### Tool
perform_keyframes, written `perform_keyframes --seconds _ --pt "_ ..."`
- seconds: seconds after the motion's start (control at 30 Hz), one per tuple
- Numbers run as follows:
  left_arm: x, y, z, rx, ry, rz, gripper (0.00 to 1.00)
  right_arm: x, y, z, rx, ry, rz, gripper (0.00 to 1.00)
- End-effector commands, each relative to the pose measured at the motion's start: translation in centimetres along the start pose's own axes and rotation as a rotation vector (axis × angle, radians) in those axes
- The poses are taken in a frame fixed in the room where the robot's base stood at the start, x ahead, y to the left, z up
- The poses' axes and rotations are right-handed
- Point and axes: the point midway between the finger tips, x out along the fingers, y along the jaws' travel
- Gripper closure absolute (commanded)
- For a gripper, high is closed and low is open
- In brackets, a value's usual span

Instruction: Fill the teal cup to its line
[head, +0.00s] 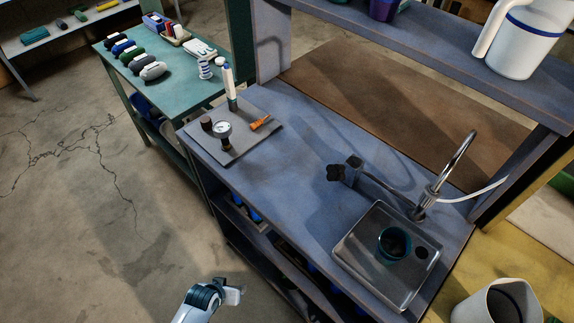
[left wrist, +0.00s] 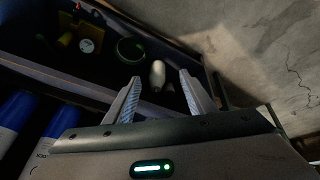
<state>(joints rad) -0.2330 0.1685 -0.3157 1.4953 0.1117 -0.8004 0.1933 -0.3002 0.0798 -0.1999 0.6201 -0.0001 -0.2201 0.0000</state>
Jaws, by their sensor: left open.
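The teal cup (head: 394,244) stands upright in the grey sink tray (head: 352,262) on the blue bench in the head view. Its inside looks dark; I cannot make out a line or water level. The curved metal tap (head: 462,155) rises behind the tray, with a dark-knobbed valve (head: 345,170) to its left. My left gripper (head: 232,291) is at the bottom of the head view, in front of the bench and well apart from the cup. In the left wrist view its two fingers (left wrist: 159,77) are spread, with nothing held. My right gripper is not in view.
A board with a gauge (head: 222,129) and an orange part (head: 260,123) lies at the bench's left end. A white jug (head: 516,38) stands on the upper shelf; another white vessel (head: 497,302) is lower right. Blue-and-white containers (left wrist: 18,120) show at left in the wrist view.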

Motion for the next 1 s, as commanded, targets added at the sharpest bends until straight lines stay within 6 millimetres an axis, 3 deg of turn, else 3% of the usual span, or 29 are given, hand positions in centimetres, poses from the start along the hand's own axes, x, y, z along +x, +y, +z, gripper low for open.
perform_keyframes --seconds 0.03,0.2,0.4,0.5,0.8,1.0 --pt "-2.4 1.1 -2.9 -0.001 0.030 0.017 0.50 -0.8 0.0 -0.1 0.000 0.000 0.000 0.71" --pt "-9.6 4.4 -9.9 -0.005 0.097 0.074 0.50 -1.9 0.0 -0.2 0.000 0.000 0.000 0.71" --pt "-19.1 8.3 -15.6 0.006 0.165 0.147 0.50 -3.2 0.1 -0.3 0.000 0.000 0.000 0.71" --pt "-22.8 9.6 -17.0 0.013 0.187 0.175 0.50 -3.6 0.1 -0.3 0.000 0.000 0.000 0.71" --pt "-30.5 12.2 -19.1 0.035 0.234 0.235 0.50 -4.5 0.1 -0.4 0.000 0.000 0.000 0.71" --pt "-32.5 15.2 -22.2 0.039 0.278 0.323 0.50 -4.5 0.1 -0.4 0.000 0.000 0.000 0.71"
